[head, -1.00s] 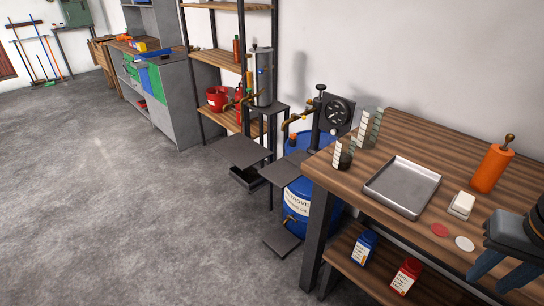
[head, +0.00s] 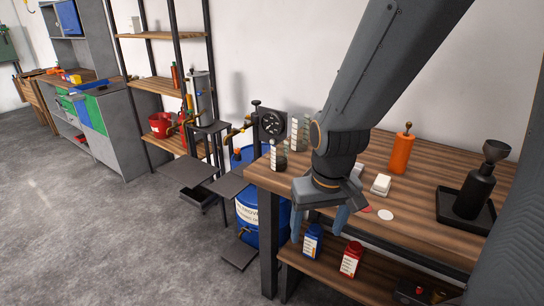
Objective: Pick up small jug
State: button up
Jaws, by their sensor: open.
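Two clear graduated vessels stand at the left end of the wooden workbench (head: 440,205). The shorter one in front (head: 278,158) looks like the small jug; the taller one (head: 298,132) stands just behind it. Both are upright and look see-through, with pale scale marks. My gripper (head: 320,222) points down with its two blue fingers apart and empty. It hangs in front of the bench's near edge, below and to the right of the small jug in the picture, apart from it. My arm hides part of the bench top behind it.
An orange bottle (head: 401,153), a white block (head: 381,184) and a black bottle with funnel (head: 477,190) stand on the bench. Blue (head: 312,241) and red (head: 351,259) containers stand on the lower shelf. A black dial gauge (head: 271,125) and blue drum (head: 247,219) are left.

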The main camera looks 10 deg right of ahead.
aim_at(280, 148)
jog(key=u, duration=0.05)
jog(key=k, duration=0.5)
jog(key=u, duration=2.15)
jog(key=i, duration=1.15)
jog(key=z, duration=2.1)
jog(key=i, duration=0.5)
jog(key=u, duration=0.05)
